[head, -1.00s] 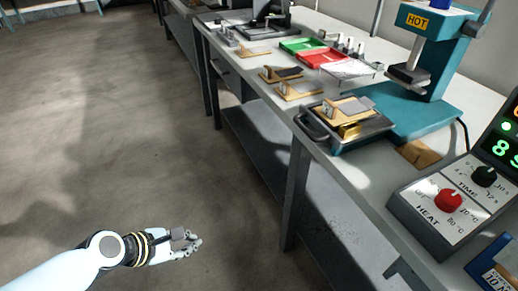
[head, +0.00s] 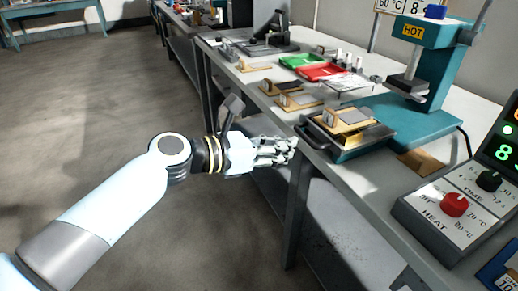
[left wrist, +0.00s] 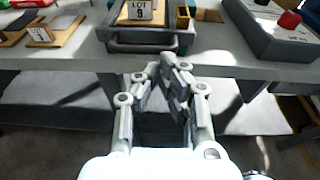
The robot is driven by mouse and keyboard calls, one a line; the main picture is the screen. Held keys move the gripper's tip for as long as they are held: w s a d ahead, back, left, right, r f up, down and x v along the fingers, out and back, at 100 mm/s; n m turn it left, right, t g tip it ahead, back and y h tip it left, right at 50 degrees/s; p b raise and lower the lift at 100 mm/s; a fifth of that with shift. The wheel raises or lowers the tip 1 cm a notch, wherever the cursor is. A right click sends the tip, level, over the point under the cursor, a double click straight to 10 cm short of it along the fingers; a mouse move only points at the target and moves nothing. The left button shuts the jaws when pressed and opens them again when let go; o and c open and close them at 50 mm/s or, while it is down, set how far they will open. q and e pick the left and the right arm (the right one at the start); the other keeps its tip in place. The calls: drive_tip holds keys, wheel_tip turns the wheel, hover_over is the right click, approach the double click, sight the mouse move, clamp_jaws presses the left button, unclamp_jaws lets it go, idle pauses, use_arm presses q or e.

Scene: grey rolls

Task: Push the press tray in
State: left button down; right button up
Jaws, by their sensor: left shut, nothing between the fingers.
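The press (head: 437,70) is teal with a HOT label. Its dark tray (head: 342,151) sticks out at the front, near the bench edge, with a handle facing the aisle. A wooden block (head: 347,120) with a grey plate lies on the tray. In the left wrist view the tray handle (left wrist: 142,47) shows beyond the fingers, and a LOT 9 card (left wrist: 140,11) stands on the tray. My left gripper (head: 291,146) is shut and empty, in front of the bench edge, just short of the handle. My right gripper is not in view.
A control box (head: 455,205) with red and dark knobs stands on the bench at right. Wooden pieces (head: 300,101), a green tray (head: 301,61) and a red tray (head: 322,72) lie farther along the bench. The floor (head: 110,130) at left is clear.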

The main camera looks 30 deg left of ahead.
sight(310, 143)
use_arm(q)
drive_tip(key=x, duration=0.4)
drive_tip(key=shift+w, duration=0.1)
